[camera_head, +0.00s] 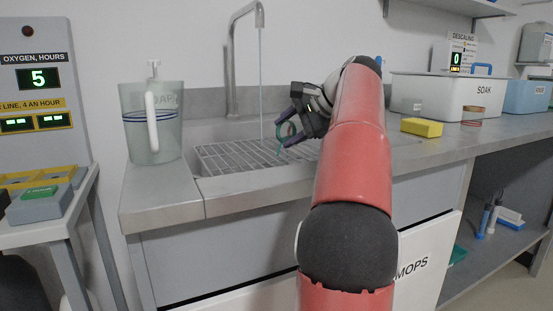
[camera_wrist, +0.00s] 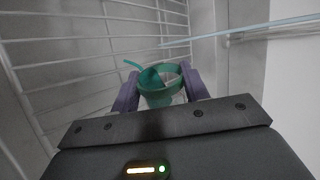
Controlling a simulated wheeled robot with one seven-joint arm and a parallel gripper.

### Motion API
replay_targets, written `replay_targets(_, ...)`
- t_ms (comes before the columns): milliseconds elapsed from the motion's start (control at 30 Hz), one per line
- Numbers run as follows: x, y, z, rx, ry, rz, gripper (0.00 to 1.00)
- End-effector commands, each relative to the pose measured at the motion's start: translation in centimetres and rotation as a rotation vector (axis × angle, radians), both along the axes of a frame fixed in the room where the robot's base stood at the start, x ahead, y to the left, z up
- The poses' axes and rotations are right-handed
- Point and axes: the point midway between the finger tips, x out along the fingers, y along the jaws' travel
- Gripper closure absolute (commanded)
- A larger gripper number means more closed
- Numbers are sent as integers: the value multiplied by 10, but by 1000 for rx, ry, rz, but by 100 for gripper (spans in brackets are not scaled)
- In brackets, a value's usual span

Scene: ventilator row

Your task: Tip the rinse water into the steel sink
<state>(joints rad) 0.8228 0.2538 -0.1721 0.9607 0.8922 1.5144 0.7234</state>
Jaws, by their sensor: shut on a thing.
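My gripper (camera_head: 284,131) is over the steel sink (camera_head: 205,186), shut on a small teal cup (camera_head: 283,131). In the wrist view my gripper (camera_wrist: 160,90) has its purple fingers on either side of the cup (camera_wrist: 157,98). The cup's rim and a thin curved teal piece show there; whether water is in it I cannot tell. The sink's wire grid (camera_head: 235,158) lies below the cup. A thin water stream (camera_head: 261,85) runs from the tap (camera_head: 231,60) and falls just left of my gripper in the head view.
A clear jug (camera_head: 137,145) marked SOAP stands on the counter left of the sink. A yellow sponge (camera_head: 421,127) and a white SOAK tub (camera_head: 440,97) are to the right. A side stand (camera_head: 50,232) is at far left.

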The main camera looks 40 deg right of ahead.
Motion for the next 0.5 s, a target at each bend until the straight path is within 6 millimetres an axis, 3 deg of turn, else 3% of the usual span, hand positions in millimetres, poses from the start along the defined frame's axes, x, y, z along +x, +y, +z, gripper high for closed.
replay_targets(500,1,0,0,-46,-6,0,81)
